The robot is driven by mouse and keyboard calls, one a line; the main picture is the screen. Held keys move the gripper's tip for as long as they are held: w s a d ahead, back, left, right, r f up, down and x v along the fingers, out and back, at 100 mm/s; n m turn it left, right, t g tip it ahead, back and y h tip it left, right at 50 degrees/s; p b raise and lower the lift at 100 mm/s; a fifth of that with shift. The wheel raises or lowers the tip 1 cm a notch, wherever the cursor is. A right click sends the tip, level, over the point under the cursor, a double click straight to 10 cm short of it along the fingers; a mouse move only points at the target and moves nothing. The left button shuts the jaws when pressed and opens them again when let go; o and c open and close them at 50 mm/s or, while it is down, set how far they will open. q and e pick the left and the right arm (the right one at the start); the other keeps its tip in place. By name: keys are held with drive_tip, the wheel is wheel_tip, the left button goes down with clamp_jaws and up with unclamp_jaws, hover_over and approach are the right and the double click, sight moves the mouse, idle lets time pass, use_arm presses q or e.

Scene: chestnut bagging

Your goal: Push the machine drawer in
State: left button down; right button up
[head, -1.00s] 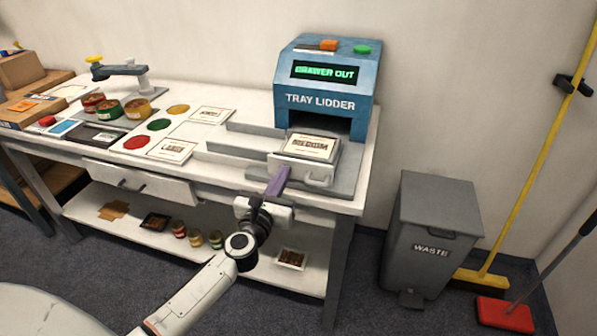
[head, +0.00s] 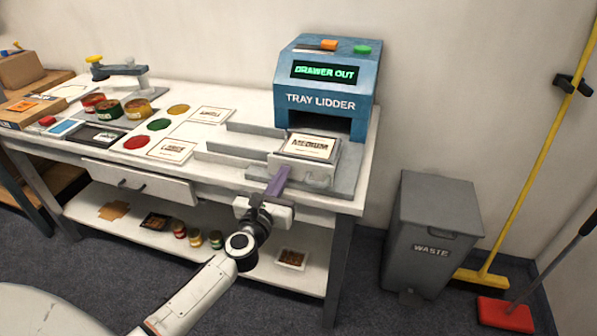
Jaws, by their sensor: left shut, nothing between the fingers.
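The blue tray lidder (head: 325,84) stands at the right end of the bench, its green display reading "DRAWER OUT". Its drawer (head: 290,173) is pulled out toward me, in front of the dark opening. I cannot tell whether the fingertips touch the drawer front. The right gripper is not in view.
The white bench (head: 228,142) holds coloured discs, labelled cards and several tins (head: 137,108) to the left. A closed bench drawer (head: 137,184) is below left. A grey waste bin (head: 431,235) stands right of the bench, beside a yellow broom (head: 530,170).

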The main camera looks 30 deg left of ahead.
sight(295, 149)
use_arm(q)
drive_tip(key=shift+w, duration=0.1)
drive_tip(key=shift+b+x, duration=0.5)
drive_tip(key=shift+x, duration=2.15)
drive_tip(key=shift+b+x, duration=1.05)
drive_tip(key=shift+x, duration=1.7)
